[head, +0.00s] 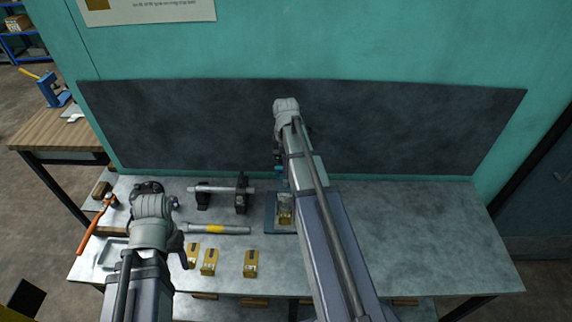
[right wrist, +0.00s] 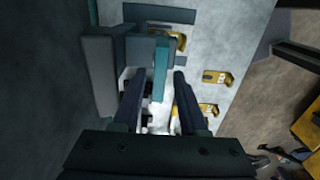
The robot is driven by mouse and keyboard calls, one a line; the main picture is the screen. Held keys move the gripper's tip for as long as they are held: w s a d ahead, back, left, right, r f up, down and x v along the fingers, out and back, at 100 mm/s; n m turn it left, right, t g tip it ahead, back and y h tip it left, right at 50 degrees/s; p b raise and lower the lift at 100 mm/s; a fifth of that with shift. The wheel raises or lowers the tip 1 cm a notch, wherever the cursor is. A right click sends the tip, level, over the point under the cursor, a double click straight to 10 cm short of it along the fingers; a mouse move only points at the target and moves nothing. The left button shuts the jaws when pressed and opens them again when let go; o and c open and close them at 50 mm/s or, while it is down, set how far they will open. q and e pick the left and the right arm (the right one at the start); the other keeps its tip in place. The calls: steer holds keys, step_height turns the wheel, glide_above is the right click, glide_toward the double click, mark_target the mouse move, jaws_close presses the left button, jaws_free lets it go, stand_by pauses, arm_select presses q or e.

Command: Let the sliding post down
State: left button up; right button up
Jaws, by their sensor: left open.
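A small press-like stand sits on the bench, its dark blue base (head: 270,222) showing beside my right arm, with a yellow block (head: 285,216) on it. In the right wrist view a narrow teal bar (right wrist: 160,70) stands between the fingers of my right gripper (right wrist: 158,85), beside a grey block (right wrist: 101,72). Those fingers are apart, with visible gaps to the bar. I cannot tell for sure which part is the sliding post. The head view mostly hides this gripper behind its arm. My left gripper (head: 148,188) is open over the bench's left part, its fingers partly hidden.
A bar on two dark stands (head: 222,189), a grey cylinder with a yellow band (head: 217,229) and several yellow blocks (head: 250,263) lie between my arms. An orange-handled tool (head: 92,230) and a shallow tray (head: 112,254) lie left. The bench's right side (head: 420,230) is clear.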

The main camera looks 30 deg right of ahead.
steer(key=shift+o, duration=0.3)
steer(key=shift+r, duration=0.15)
step_height(320, 180, up, 8)
steer(key=p, duration=0.8)
steer(key=shift+f, duration=0.2)
steer(key=shift+f, duration=0.1)
steer(key=shift+a+f, duration=0.15)
steer(key=shift+a, duration=0.05)
steer(key=s+a+f+m+b, duration=0.2)
steer(key=s+a+f+b, duration=0.3)
steer(key=a, duration=0.5)
steer(key=s+a+f+m+b, duration=0.3)
steer(key=s+a+f+b, duration=0.3)
steer(key=a, duration=0.4)
steer(key=s+a+f+m+h+b, duration=0.1)
steer(key=s+a+f+m+b, duration=0.1)
steer(key=s+a+f+b, duration=0.3)
steer(key=a+b, duration=0.1)
steer(key=a, duration=0.3)
steer(key=shift+s+a+f+m, duration=0.15)
steer(key=shift+a+f+m, duration=0.2)
steer(key=shift+a+m, duration=0.05)
